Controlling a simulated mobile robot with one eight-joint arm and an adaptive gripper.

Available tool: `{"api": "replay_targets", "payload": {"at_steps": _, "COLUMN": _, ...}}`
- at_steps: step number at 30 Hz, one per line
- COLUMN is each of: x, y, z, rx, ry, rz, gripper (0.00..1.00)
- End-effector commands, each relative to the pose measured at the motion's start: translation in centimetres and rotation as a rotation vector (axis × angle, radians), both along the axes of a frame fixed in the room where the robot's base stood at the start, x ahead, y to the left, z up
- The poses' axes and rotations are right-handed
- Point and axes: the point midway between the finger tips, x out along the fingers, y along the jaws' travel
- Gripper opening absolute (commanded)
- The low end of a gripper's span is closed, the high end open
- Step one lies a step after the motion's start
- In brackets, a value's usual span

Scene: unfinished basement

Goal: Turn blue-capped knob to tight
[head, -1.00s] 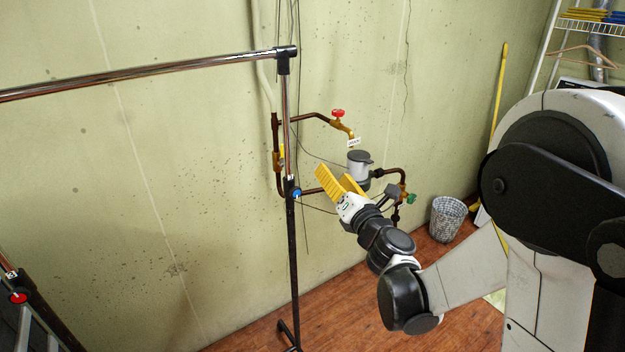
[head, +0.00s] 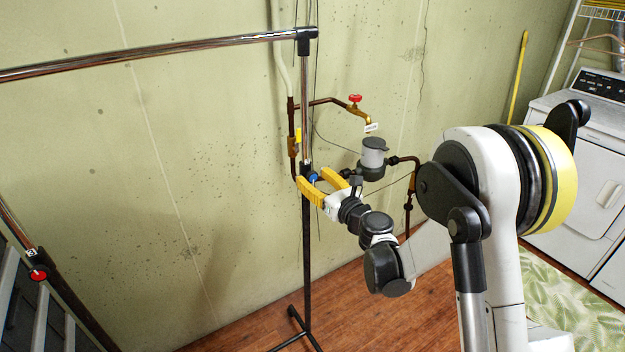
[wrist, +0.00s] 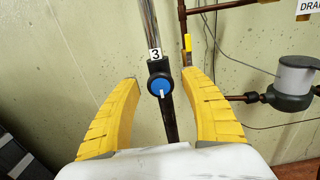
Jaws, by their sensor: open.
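The blue-capped knob (wrist: 160,86) sits on a black clamp on the metal stand's post, just below a tag marked 3. A white pointer line shows on its lower part. In the head view the small blue knob (head: 313,177) appears between my yellow fingers. My gripper (wrist: 162,78) is open, one curved finger to each side of the knob. In the wrist view both fingers look apart from it, with nothing held; the depth gap is hard to judge. In the head view my gripper (head: 312,178) reaches toward the post from the right.
Behind the post are pipes with a red-handled valve (head: 355,99), a grey meter (head: 373,153) and a yellow-handled valve (wrist: 188,43). A red knob (head: 39,273) is at lower left. A washer (head: 585,140) stands at right. Wall lies close behind.

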Motion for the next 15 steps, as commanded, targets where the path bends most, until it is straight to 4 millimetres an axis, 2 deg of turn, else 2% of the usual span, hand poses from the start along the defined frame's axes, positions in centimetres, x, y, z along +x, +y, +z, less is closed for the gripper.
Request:
{"api": "replay_targets", "payload": {"at_steps": 3, "x": 0.61, "y": 0.42, "z": 0.00, "rx": 0.000, "ry": 0.000, "rz": 0.000, "gripper": 0.53}}
{"api": "replay_targets", "payload": {"at_steps": 11, "x": 0.73, "y": 0.49, "z": 0.08, "rx": 0.001, "ry": 0.001, "rz": 0.000, "gripper": 0.53}}
{"api": "replay_targets", "payload": {"at_steps": 12, "x": 0.74, "y": 0.48, "z": 0.08, "rx": 0.001, "ry": 0.001, "rz": 0.000, "gripper": 0.49}}
{"api": "replay_targets", "payload": {"at_steps": 14, "x": 0.74, "y": 0.48, "z": 0.08, "rx": 0.001, "ry": 0.001, "rz": 0.000, "gripper": 0.30}}
{"api": "replay_targets", "payload": {"at_steps": 15, "x": 0.74, "y": 0.48, "z": 0.08, "rx": 0.001, "ry": 0.001, "rz": 0.000, "gripper": 0.18}}
